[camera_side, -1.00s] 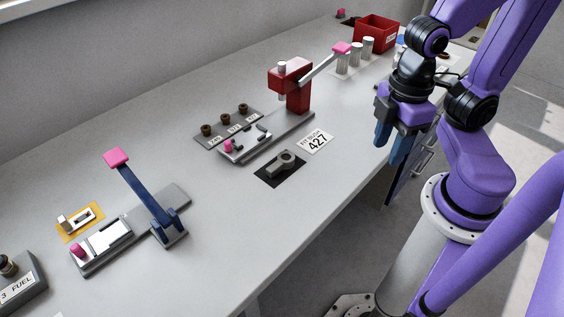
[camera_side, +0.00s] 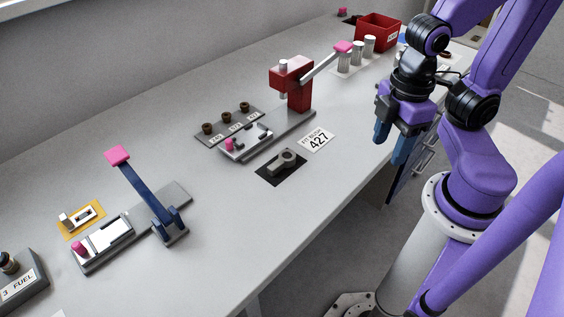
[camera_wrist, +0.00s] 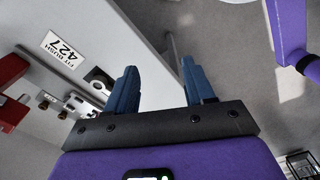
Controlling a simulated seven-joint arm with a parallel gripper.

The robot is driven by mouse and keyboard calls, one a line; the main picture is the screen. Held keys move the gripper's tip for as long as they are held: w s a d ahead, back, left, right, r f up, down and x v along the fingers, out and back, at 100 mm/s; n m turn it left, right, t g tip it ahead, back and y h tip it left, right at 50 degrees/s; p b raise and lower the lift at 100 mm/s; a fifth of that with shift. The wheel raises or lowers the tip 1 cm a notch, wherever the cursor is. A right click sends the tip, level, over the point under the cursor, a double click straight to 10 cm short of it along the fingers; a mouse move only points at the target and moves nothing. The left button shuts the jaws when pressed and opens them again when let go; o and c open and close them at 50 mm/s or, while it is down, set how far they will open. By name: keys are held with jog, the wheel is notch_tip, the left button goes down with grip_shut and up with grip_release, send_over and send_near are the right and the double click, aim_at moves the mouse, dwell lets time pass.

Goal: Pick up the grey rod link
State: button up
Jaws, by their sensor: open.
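The grey rod link (camera_side: 285,160) lies flat on a black mat (camera_side: 271,179) near the front edge of the bench, beside the white "FIT BUSH 427" card. In the wrist view the rod link (camera_wrist: 97,84) shows left of the fingers, partly hidden by the left finger. My gripper (camera_side: 391,150) is open and empty, with blue fingers pointing down. It is to the right of the rod link, at the bench's front edge, well apart from it. In the wrist view the two fingers of my gripper (camera_wrist: 160,84) stand apart with only floor and bench edge between them.
A red press (camera_side: 299,97) with a pink-tipped lever stands behind the rod link. A rack of brown bushes (camera_side: 228,127) is left of it. A blue lever fixture (camera_side: 150,205) stands at left. A red bin (camera_side: 377,32) is at the back. Bench between is clear.

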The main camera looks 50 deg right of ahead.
jog(key=w+a+n, duration=0.2)
jog(key=w+a, duration=0.3)
jog(key=w, duration=0.6)
jog(key=n, duration=0.3)
send_over(278, 163)
notch_tip(278, 163, down, 18)
jog(key=shift+r, duration=0.2)
jog(key=shift+c, duration=0.3)
grip_shut()
